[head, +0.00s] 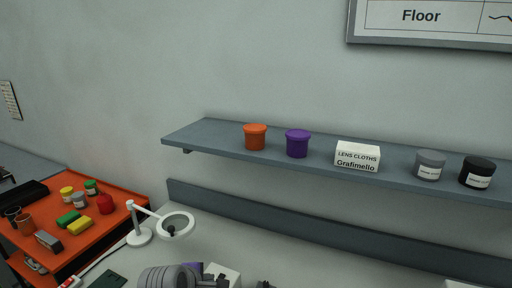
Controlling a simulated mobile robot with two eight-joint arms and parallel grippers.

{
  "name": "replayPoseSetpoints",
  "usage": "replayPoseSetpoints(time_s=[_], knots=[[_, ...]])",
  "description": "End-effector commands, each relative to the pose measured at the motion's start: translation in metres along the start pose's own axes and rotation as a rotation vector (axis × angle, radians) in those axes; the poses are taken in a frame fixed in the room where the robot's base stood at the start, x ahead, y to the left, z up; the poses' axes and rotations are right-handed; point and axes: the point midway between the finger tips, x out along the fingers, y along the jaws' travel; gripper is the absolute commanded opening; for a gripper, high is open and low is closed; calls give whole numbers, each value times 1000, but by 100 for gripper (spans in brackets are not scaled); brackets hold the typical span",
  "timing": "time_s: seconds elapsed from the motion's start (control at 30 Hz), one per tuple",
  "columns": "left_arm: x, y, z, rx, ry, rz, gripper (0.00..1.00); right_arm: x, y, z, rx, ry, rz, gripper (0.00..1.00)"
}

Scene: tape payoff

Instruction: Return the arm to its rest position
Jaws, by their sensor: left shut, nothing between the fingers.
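My left arm comes in at the bottom edge of the head view, with its grey ribbed wrist showing. My left gripper (218,281) is at its right end, low over the bench and cut off by the frame edge. It is shut and holds nothing. It is well below the wall shelf and apart from everything on it. A purple item and a white box are partly hidden behind the gripper. My right gripper is not in view.
The wall shelf (220,135) holds an orange tub (255,138), purple tub (297,144), lens cloths box (357,157), grey jar (430,165) and black jar (477,172). A white ring magnifier lamp (139,236) stands left of my arm. An orange tray (124,205) holds several small items.

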Motion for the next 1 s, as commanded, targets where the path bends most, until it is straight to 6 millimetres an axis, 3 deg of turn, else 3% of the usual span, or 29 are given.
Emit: replayPoseSetpoints(time_s=[0.03, 0.3, 0.5, 0.7, 1.0], knots=[[-11, -22, -5, 143, 14, -20, 0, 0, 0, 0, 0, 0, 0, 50], [-51, -130, -31, 970, 37, -164, 0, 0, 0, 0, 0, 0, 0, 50], [-65, -192, -48, 1429, 3, -261, 0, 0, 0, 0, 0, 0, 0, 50], [-69, -216, -54, 1614, -21, -302, 0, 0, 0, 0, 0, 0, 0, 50], [-69, -216, -54, 1626, -24, -303, 0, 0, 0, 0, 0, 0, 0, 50]])
